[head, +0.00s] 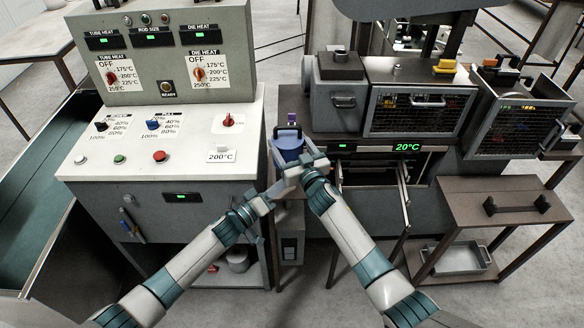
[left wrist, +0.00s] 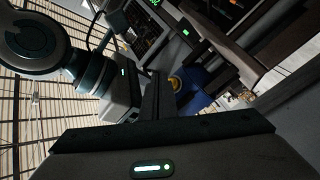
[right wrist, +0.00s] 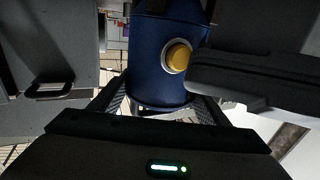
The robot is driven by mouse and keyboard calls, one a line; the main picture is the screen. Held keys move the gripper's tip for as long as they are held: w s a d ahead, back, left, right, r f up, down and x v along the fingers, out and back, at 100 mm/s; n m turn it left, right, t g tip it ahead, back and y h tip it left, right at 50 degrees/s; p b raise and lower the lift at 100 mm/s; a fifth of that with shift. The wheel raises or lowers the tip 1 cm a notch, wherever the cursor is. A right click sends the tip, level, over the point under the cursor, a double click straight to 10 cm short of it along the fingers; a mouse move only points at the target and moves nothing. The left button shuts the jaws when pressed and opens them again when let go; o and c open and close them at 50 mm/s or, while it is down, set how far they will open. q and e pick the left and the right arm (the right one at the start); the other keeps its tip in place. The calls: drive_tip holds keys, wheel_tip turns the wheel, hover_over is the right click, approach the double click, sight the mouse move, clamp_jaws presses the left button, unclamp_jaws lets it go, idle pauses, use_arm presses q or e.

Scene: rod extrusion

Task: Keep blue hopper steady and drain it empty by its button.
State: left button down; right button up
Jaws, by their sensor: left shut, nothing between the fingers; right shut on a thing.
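The blue hopper (head: 288,146) sits upright by the front of the machine, between the control cabinet and the rod machine. My right gripper (head: 303,158) is shut on the hopper; in the right wrist view its fingers lie on both sides of the hopper's lower body (right wrist: 155,85). The yellow round button (right wrist: 178,56) on the hopper's side shows there. My left gripper (left wrist: 155,95) is shut and empty, its tip beside the button, which also shows in the left wrist view (left wrist: 175,82). I cannot tell whether the tip touches the button. The inside of the hopper is hidden.
The control cabinet (head: 160,135) with knobs and buttons stands to the left. The machine display (head: 407,147) reads 20°C. An open drawer (head: 375,180) juts out right of my right arm. A brown side table (head: 500,195) stands further right.

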use_arm(q)
drive_tip(key=shift+s, duration=0.1)
drive_tip(key=shift+s, duration=2.45)
use_arm(e)
drive_tip(key=o, duration=1.8)
drive_tip(key=shift+o, duration=0.2)
drive_tip(key=shift+s+d, duration=0.1)
drive_tip(key=v, duration=1.1)
drive_tip(key=shift+s, duration=0.35)
use_arm(q)
drive_tip(key=shift+f, duration=0.1)
use_arm(e)
drive_tip(key=shift+d+f, duration=0.15)
drive_tip(key=shift+f, duration=0.05)
